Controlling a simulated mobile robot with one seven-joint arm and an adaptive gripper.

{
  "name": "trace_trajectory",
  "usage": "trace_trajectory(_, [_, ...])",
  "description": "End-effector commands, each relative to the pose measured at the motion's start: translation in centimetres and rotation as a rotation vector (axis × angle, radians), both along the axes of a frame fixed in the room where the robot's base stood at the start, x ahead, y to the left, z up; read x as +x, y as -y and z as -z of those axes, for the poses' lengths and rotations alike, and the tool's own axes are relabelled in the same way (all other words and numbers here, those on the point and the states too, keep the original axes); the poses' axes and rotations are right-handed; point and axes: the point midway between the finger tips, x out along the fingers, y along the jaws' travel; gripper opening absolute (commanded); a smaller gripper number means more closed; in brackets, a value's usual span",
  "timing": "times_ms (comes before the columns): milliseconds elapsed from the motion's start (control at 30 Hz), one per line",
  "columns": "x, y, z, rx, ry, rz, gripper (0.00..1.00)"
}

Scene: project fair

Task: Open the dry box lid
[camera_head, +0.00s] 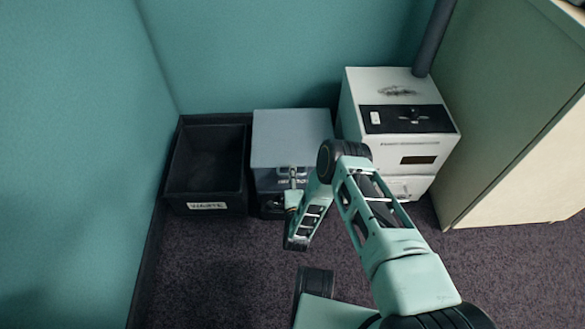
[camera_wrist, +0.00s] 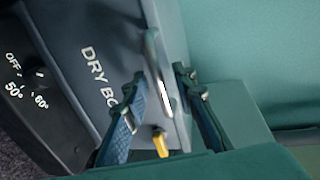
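The dry box (camera_head: 270,182) is a grey box on the floor with its flat grey lid (camera_head: 291,138) down. In the wrist view its front (camera_wrist: 85,35) carries the lettering "DRY BO", the rest hidden by a finger. A curved metal handle (camera_wrist: 152,58) stands out from the front near the lid. My gripper (camera_wrist: 159,76) is open at the handle, one finger on each side. Small gaps seem to show between fingers and handle; contact is hard to tell. In the head view my gripper (camera_head: 293,178) is at the box's front, partly covering it.
A black bin (camera_head: 208,208) labelled "WASTE" stands left of the dry box. A white machine (camera_head: 420,152) stands close on the right, with a beige cabinet (camera_head: 515,130) beyond it. A yellow piece (camera_wrist: 160,145) shows below the handle. The carpet in front is mostly clear.

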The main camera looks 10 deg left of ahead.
Motion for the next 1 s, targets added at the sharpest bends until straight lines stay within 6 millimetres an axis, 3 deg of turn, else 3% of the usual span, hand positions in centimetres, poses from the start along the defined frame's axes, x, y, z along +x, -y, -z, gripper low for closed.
trace_trajectory(433, [-0.27, 0.09, 0.12, 0.0, 0.0, 0.0, 0.25])
trace_trajectory(700, [-0.26, 0.08, 0.12, 0.0, 0.0, 0.0, 0.0])
trace_trajectory(1000, [-0.24, 0.09, 0.11, 0.0, 0.0, 0.0, 0.0])
